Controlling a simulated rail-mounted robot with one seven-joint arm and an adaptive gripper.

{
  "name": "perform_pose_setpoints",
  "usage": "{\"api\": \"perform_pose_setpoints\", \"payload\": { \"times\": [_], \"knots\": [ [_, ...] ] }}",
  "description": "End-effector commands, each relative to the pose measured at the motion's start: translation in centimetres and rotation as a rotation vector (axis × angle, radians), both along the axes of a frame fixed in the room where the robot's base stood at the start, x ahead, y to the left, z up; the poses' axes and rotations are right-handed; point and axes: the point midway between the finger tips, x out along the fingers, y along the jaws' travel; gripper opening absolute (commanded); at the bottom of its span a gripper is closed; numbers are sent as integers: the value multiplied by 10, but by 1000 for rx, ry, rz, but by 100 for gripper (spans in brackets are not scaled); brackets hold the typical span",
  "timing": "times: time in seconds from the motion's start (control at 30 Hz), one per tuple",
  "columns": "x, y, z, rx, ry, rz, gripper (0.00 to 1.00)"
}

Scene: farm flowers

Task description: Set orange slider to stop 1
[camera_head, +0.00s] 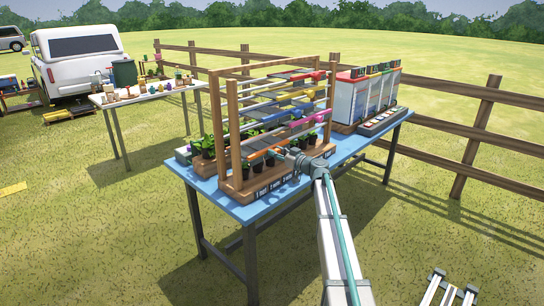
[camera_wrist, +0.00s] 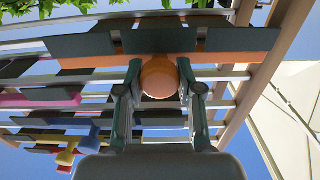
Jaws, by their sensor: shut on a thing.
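The wooden frame (camera_head: 232,125) stands on the blue table (camera_head: 250,208) and carries several sliders on rails. The orange slider (camera_head: 262,153) is on the lowest rail; my arm partly hides it. In the wrist view its round orange knob (camera_wrist: 159,78) sits between the two fingers of my gripper (camera_wrist: 158,72), which is shut on it. An orange bar (camera_wrist: 235,59) with dark panels lies behind the knob. In the head view my gripper (camera_head: 291,156) is at the front of the frame, towards its lower right. Labels on the base (camera_head: 270,184) are too small to read surely.
A pink slider (camera_head: 306,119), a yellow one (camera_head: 309,95) and a red one (camera_head: 312,75) sit on rails above. Potted plants (camera_head: 207,147) stand under the frame. A white box unit (camera_head: 356,98) is at the right of the table. A wooden fence (camera_head: 474,125) runs behind.

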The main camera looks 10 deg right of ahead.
Motion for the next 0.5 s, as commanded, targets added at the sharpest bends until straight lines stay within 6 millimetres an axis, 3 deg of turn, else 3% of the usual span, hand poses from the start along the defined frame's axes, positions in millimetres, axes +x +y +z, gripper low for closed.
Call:
{"api": "perform_pose_setpoints", "payload": {
  "times": [0.17, 0.2, 0.3, 0.33, 0.5],
  "knots": [
    [-3, 5, -1, 1, 3, 12, 0],
    [-3, 5, -1, 1, 3, 13, 41],
    [-3, 5, -1, 1, 3, 12, 57],
    [-3, 5, -1, 1, 3, 11, 61],
    [-2, 4, -1, 0, 1, 9, 61]
  ]
}}
